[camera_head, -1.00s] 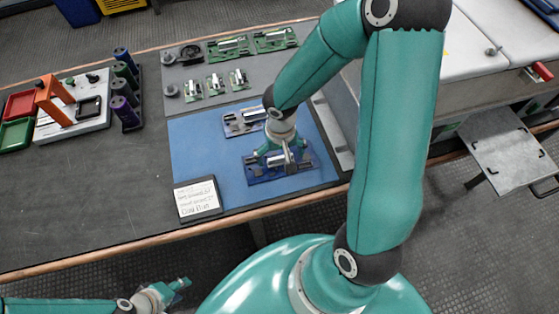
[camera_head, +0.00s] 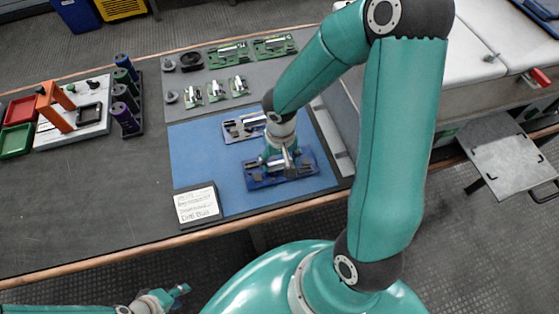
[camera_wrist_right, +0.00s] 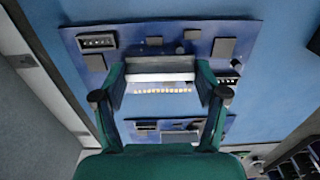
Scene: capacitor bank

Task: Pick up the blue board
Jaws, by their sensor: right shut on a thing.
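The blue board (camera_head: 308,165) lies on the blue mat (camera_head: 197,150) near the table's front edge, with metal and dark parts on top. In the right wrist view the board (camera_wrist_right: 215,38) fills the upper middle. My right gripper (camera_head: 279,162) is over the board's middle, its fingers closed on both sides of a pale block on the board; the right wrist view shows this grip (camera_wrist_right: 160,82). I cannot see a gap between board and mat. My left gripper (camera_head: 178,292) is low at the bottom left, away from the table; its finger state is unclear.
A labelled sign (camera_head: 197,204) stands at the mat's front left corner. Green boards (camera_head: 228,54) lie on the grey mat behind. Dark cylinders (camera_head: 124,90) stand in a rack at left. The table's left front is clear.

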